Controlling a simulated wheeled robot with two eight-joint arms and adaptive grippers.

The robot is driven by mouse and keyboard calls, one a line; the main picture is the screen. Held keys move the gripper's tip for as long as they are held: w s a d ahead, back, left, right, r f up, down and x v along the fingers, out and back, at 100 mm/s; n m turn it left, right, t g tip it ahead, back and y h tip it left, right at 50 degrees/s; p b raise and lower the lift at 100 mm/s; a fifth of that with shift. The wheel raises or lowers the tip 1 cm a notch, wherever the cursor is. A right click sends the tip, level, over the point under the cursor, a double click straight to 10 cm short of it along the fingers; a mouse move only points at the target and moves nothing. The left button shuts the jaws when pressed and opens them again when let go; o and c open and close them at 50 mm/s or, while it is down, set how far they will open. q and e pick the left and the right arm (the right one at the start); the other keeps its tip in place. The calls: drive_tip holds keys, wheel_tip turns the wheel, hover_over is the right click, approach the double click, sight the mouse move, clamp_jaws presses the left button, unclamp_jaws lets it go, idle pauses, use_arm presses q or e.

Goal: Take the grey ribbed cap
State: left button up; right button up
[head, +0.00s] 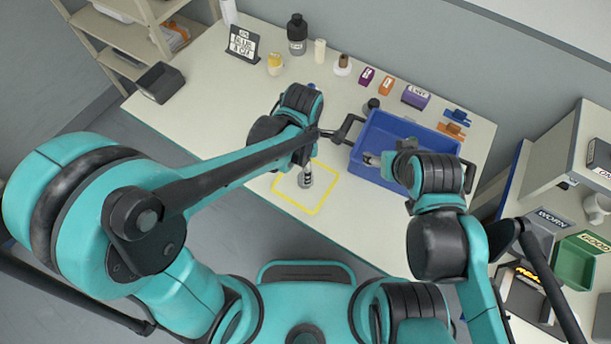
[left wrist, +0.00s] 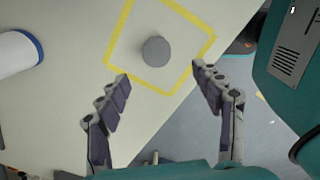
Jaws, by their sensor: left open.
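A grey round cap (left wrist: 156,51) shows from above inside a yellow square outline on the table in the left wrist view; its ribs cannot be made out. In the head view a small grey and dark thing (head: 305,180) shows inside the yellow outline, close under my left gripper. My left gripper (left wrist: 160,78) is open, its two fingers apart on either side of and short of the cap, not touching it. In the head view my left arm mostly hides that gripper. My right gripper (head: 371,160) is over the blue crate (head: 378,130); its fingers are too small to read.
A white cylinder (left wrist: 18,52) lies left in the wrist view. Bottles (head: 297,35), small purple and orange boxes (head: 386,85) and a sign (head: 243,45) line the table's back. A dark tray (head: 160,82) is at the left. A green bin (head: 575,262) stands at the right.

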use_arm(q)
drive_tip(key=shift+d+f, duration=0.1)
drive_tip(key=shift+f, duration=0.25)
drive_tip(key=f+b, duration=0.1)
drive_tip(key=f, duration=0.1)
drive_tip(key=f+b, duration=0.1)
drive_tip(key=f, duration=0.2)
drive_tip(key=f+b, duration=0.1)
drive_tip(key=f, duration=0.1)
drive_tip(key=shift+w+d+f, duration=0.1)
drive_tip(key=shift+w+f, duration=0.1)
drive_tip(key=shift+w, duration=0.15)
drive_tip(key=c, duration=1)
